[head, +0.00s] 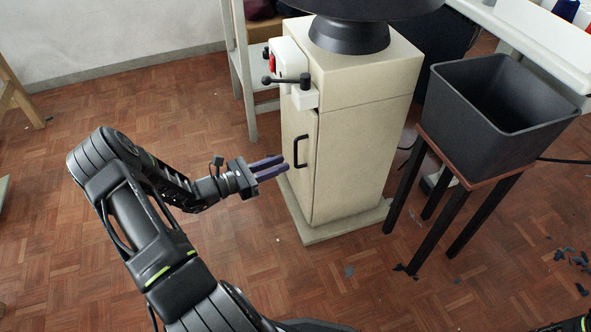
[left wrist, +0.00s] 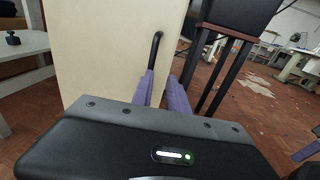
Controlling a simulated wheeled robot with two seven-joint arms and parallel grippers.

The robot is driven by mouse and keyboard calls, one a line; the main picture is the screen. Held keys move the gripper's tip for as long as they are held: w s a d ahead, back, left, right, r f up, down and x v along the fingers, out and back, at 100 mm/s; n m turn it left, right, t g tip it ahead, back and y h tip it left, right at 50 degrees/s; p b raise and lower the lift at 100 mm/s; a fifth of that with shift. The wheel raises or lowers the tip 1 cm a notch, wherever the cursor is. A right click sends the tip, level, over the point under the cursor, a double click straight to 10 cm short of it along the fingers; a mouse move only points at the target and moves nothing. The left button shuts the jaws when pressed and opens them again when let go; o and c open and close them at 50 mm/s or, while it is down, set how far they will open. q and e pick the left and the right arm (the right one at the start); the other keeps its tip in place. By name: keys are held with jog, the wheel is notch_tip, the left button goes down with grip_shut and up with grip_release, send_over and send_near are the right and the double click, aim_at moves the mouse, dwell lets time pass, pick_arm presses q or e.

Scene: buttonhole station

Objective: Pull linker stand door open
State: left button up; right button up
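The linker stand (head: 365,135) is a cream cabinet on a base plate. Its narrow door (head: 303,190) is on the face toward my left arm and looks shut. A black bar handle (head: 301,151) is upright on the door; it also shows in the left wrist view (left wrist: 155,48). My left gripper (head: 287,165) has two purple fingers, apart with nothing between them. Its tips are just left of the handle's lower part. In the left wrist view the handle's lower end is near the left fingertip; I cannot tell whether they touch.
A black bin (head: 500,115) stands on a dark-legged stool (head: 465,178) to the right of the linker stand. A black lever (head: 285,80) sticks out above the door. A pale shelf frame (head: 240,75) stands behind.

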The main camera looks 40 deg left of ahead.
pick_arm(q)
jog(key=shift+s+a+r+n+t+y, duration=0.1)
jog(key=shift+a+r+n+t+y, duration=0.1)
jog(key=shift+a, duration=0.25)
jog(key=shift+a+r+n+t+y, duration=0.1)
jog(key=shift+a+t+y, duration=0.1)
jog(key=shift+a, duration=0.25)
jog(key=b, duration=0.3)
send_over(295, 167)
jog(key=shift+w+a, duration=0.1)
jog(key=shift+w, duration=0.15)
jog(key=shift+c, duration=0.2)
grip_shut()
